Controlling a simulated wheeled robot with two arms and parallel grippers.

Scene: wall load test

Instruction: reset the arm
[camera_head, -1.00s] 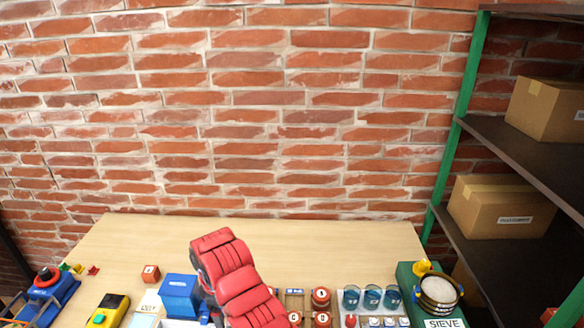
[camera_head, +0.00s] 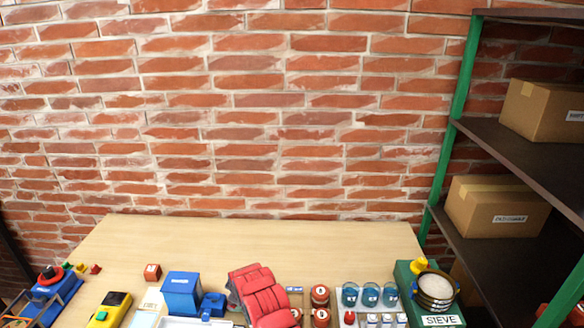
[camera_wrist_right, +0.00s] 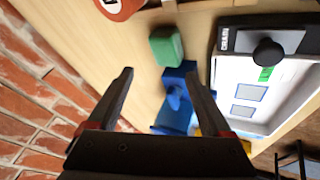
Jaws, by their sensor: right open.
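My red arm (camera_head: 262,296) comes up from the bottom middle of the head view, over the front part of the table. Beyond the fingers are a blue object (camera_wrist_right: 178,95) and a green block (camera_wrist_right: 166,46). I cannot tell how far the fingers are above them. My left gripper shows in neither view.
A wooden table (camera_head: 250,236) with a bare back half stands against a brick wall (camera_head: 230,120). Along its front are a blue box (camera_head: 182,292), a yellow device (camera_head: 108,310), blue cups (camera_head: 369,295) and a green sieve stand (camera_head: 408,285). A shelf with boxes (camera_head: 497,207) stands right.

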